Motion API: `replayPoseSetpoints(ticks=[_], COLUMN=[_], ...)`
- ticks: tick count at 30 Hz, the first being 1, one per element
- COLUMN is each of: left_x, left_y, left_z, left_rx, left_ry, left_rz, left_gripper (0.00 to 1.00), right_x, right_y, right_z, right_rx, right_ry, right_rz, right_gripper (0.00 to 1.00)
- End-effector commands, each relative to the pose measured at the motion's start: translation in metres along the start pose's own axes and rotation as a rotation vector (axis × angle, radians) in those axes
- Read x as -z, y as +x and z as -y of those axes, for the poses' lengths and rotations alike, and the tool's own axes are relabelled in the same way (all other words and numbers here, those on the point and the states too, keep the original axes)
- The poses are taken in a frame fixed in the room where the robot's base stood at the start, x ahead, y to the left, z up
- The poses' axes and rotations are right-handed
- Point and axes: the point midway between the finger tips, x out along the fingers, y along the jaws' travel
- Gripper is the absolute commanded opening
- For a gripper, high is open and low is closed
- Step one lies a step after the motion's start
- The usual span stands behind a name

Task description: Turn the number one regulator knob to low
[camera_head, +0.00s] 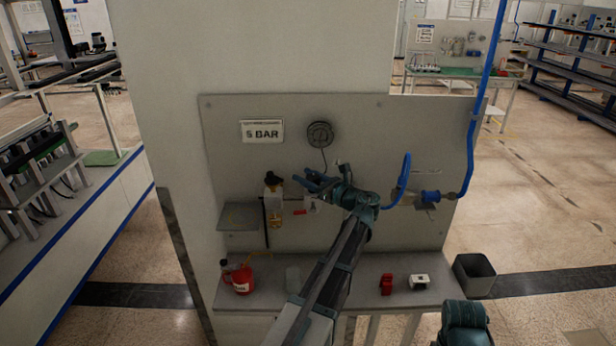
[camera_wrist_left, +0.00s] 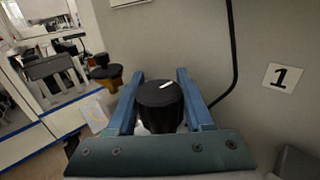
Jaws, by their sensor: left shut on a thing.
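The black regulator knob (camera_wrist_left: 160,103) stands between the two blue fingers of my left gripper (camera_head: 305,183) in the left wrist view. A short white mark on its top lies slightly tilted, towards the right side. My left gripper is shut on the knob, with a finger along each side. A white label with a "1" (camera_wrist_left: 282,77) is on the panel to the right of it. In the head view the gripper hides the knob. The fingers of my right gripper are not in view.
A grey panel (camera_head: 225,150) carries a "5 BAR" sign (camera_head: 262,131), a round gauge (camera_head: 320,134) and a black-capped amber bowl (camera_head: 273,205) left of my gripper. A blue hose (camera_head: 402,180) is close on the right. A red can (camera_head: 240,280) stands on the shelf below.

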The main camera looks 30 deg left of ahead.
Motion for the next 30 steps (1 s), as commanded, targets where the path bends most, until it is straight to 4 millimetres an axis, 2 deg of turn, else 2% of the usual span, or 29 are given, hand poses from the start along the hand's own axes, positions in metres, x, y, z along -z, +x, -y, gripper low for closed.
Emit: replayPoseSetpoints(ticks=[1, 18, 30], left_x=[0.0, 0.0, 0.0], left_y=[0.001, -0.002, -0.006], left_z=[0.005, -0.011, -0.018], left_rx=[-0.044, -0.546, -0.732], left_ry=[0.0, 0.0, 0.0], left_rz=[-0.001, -0.001, -0.001], left_gripper=[0.0, 0.0, 0.0], right_x=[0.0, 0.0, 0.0], right_y=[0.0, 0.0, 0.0], right_z=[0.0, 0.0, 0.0], right_rx=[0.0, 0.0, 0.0], right_ry=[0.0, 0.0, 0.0], right_rz=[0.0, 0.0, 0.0], right_gripper=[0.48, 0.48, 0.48])
